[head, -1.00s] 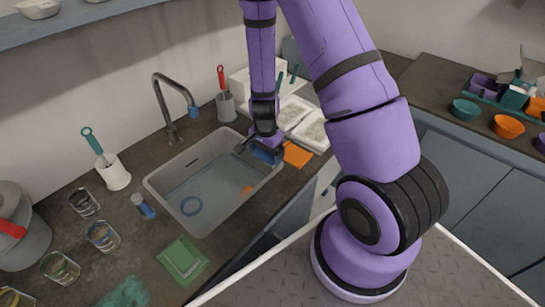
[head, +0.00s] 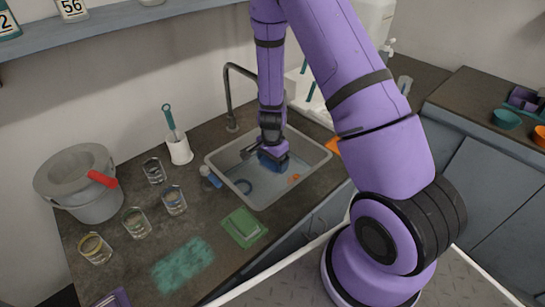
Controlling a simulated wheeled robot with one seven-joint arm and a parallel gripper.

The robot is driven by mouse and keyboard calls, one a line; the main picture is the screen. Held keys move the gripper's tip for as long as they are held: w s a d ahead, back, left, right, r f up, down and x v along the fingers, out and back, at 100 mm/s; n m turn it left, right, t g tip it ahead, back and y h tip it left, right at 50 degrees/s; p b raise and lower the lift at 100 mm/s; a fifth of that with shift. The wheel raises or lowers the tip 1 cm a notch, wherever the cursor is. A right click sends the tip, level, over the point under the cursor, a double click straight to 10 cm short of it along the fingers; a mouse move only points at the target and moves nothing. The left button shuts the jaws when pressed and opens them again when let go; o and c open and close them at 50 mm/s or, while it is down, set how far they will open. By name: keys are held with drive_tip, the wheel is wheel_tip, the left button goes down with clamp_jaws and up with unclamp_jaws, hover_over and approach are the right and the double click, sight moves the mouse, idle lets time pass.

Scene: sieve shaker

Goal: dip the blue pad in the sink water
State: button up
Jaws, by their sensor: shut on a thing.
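My gripper (head: 270,153) is over the sink, pointing down, shut on the blue pad (head: 275,163). The pad is low inside the sink outline, at its right half. I cannot tell whether its underside touches the water. The gripper and wrist hide part of the pad and the sink's back.
The faucet (head: 229,97) rises behind the sink. Left are a brush in a white holder (head: 180,150), several glass jars (head: 174,200), a grey bucket (head: 85,205) and a small blue-capped bottle (head: 211,177). A green pad (head: 244,227) lies in front, beside a teal patch (head: 183,263).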

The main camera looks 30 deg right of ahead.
drive_tip(key=shift+f, duration=9.1)
drive_tip(key=shift+r, duration=10.05)
drive_tip(key=shift+d, duration=0.1)
